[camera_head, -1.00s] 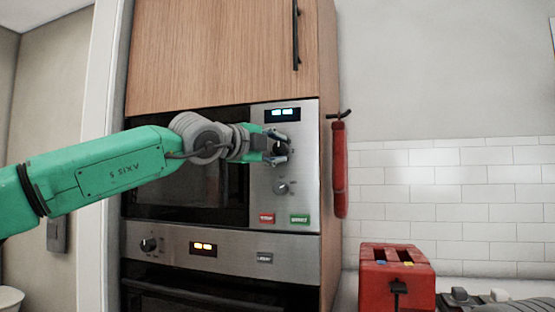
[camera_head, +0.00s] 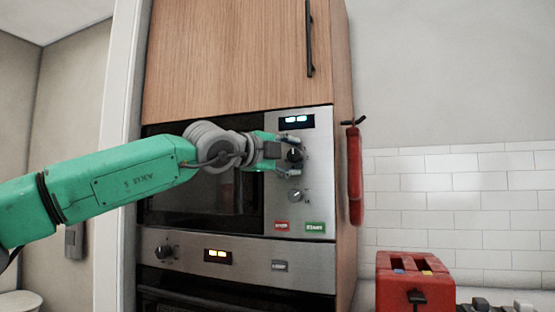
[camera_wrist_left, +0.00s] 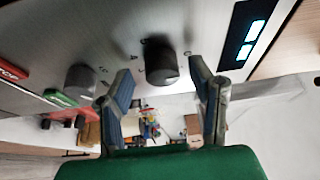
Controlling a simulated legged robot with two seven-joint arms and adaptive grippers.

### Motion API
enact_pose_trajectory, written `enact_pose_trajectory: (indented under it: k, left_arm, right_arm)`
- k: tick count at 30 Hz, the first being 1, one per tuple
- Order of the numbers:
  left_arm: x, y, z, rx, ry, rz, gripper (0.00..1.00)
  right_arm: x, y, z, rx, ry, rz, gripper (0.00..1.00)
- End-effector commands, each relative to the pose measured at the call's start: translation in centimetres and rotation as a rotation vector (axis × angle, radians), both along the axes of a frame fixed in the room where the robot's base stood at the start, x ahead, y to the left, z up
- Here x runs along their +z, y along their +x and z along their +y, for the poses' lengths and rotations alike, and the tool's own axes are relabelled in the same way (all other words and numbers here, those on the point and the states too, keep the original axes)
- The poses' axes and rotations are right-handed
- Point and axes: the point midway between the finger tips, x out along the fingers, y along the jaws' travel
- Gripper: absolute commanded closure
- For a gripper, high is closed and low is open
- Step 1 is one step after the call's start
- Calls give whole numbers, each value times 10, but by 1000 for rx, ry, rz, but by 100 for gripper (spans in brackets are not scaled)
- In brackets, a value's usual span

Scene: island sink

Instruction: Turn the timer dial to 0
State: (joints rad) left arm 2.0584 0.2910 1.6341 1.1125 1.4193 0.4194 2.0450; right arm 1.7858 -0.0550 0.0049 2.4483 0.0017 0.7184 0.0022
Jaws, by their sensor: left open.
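The microwave's control panel (camera_head: 277,218) has two dials. I cannot read which one is marked as the timer. My left gripper (camera_head: 288,157) is open at the upper dial, its fingers above and below it. In the left wrist view the upper dial (camera_wrist_left: 160,64) lies between the open fingertips, with gaps on both sides. The lower dial (camera_wrist_left: 80,80) is outside the fingers. My right gripper does not show.
An oven panel (camera_head: 240,262) with its own dial is below. A wooden cabinet door (camera_head: 230,60) is above. A red mitt (camera_head: 355,175) hangs to the right of the microwave. A red toaster (camera_head: 400,285) stands at the lower right.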

Motion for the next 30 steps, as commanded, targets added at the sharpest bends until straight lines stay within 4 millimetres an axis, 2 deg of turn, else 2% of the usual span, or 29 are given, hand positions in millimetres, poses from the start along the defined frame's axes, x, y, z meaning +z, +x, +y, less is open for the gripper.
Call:
enact_pose_trajectory:
  k: [5, 12, 18, 30]
  left_arm:
    - [0, -18, 18, 1, 2, -1, 51]
    - [-2, -55, 50, 0, 1, 3, 51]
    - [-5, -76, 68, 1, 2, 7, 51]
    - [-5, -83, 73, 0, 2, 8, 51]
  right_arm:
    - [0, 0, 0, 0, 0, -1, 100]
    - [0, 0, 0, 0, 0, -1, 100]
    - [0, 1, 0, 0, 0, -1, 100]
    - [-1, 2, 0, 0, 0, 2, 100]
